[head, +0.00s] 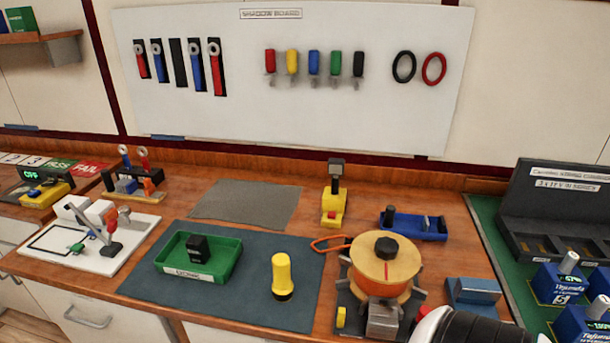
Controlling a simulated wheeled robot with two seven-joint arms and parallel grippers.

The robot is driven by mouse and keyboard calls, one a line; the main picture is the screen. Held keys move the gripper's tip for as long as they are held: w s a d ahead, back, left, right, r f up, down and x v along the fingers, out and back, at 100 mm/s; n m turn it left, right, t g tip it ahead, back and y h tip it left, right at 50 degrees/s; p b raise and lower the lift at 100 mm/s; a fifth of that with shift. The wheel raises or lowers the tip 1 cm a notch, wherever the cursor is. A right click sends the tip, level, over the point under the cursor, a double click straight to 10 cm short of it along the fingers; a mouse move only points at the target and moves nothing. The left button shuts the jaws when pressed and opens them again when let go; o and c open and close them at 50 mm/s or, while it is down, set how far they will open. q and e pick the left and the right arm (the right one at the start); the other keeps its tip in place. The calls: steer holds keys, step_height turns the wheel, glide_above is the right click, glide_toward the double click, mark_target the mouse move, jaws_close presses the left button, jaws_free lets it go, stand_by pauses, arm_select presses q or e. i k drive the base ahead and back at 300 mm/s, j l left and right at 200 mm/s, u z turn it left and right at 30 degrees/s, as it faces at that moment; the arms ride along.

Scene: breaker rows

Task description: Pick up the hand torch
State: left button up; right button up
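The hand torch (282,274) appears to be the yellow cylinder with a black lower end. It stands upright on the dark grey mat (235,313) near the front of the workbench, with nothing touching it. No gripper is in view, so I cannot see either one near it. A dark, ribbed part with white and red at the bottom right edge looks like part of my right arm; its fingers do not show.
A green tray (168,262) holding a black item lies left of the torch. An orange reel (385,276) on a dark base stands to its right. A yellow device (333,203) stands behind. Bare mat surrounds the torch.

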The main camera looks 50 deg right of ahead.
mark_target(283, 288)
steer(key=z, duration=0.4)
steer(key=i+z, duration=0.15)
steer(key=z, duration=0.2)
steer(key=i+z, duration=0.1)
steer(key=z, duration=0.7)
steer(key=i, duration=0.05)
